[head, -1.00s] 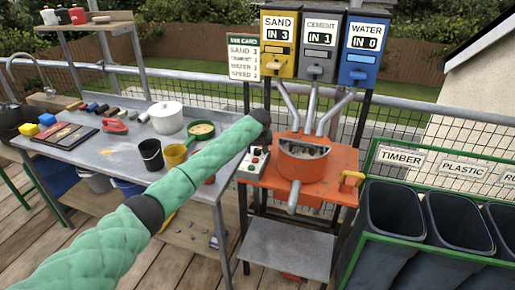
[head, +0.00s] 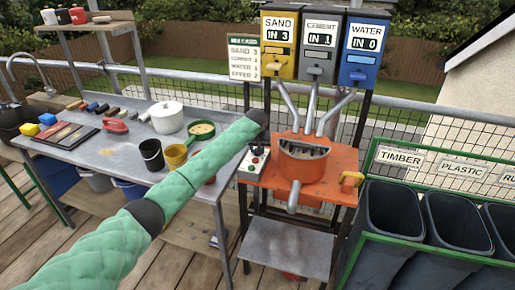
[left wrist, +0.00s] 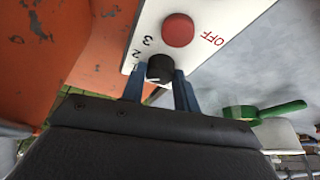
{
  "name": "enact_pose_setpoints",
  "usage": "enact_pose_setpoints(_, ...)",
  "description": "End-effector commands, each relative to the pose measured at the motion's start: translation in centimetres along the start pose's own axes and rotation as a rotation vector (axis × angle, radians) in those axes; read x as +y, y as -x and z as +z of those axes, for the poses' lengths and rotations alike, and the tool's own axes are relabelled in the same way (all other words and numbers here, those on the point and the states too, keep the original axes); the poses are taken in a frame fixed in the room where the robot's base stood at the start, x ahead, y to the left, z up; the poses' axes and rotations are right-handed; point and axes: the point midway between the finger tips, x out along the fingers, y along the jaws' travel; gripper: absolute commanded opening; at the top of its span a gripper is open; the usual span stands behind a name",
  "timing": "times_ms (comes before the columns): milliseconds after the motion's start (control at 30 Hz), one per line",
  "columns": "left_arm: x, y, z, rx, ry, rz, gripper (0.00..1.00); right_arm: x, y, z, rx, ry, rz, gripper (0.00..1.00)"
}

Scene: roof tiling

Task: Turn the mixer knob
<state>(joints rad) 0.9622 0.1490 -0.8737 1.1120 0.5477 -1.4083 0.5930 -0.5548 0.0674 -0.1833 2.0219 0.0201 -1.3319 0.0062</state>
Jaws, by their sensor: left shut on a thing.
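The mixer knob (left wrist: 160,68) is a small black dial on a white control panel (left wrist: 200,22). The digits 2 and 3 show beside it, and a red OFF button (left wrist: 178,30) is above it. My left gripper (left wrist: 158,77) has its blue fingers on either side of the knob, shut on it. In the head view the control box (head: 253,163) is on the left of the orange mixer (head: 318,166); my left forearm reaches towards it and the fingers do not show there. My right gripper is not in view.
Sand (head: 279,45), cement (head: 320,47) and water (head: 361,52) dispensers read IN 3, IN 1 and IN 0. A card (head: 243,58) hangs beside them; its speed line is unclear. A cluttered workbench (head: 105,165) is left, dark bins (head: 388,225) right.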

Motion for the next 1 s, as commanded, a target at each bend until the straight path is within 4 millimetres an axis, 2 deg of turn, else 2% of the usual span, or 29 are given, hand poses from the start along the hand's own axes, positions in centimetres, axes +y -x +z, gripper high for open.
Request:
enact_pose_setpoints(200,-0.2,0.1,-0.1,0.000,-0.163,0.069,0.08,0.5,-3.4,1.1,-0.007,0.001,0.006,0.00)
enact_pose_setpoints(400,-0.2,0.1,-0.1,0.001,-0.317,0.133,0.08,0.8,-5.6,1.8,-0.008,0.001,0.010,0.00)
enact_pose_setpoints(700,-0.3,0.0,-0.2,0.002,-0.493,0.205,0.08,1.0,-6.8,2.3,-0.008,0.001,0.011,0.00)
enact_pose_setpoints(1000,-0.4,0.0,-0.2,0.002,-0.571,0.236,0.08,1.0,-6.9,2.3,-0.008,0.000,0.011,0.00)
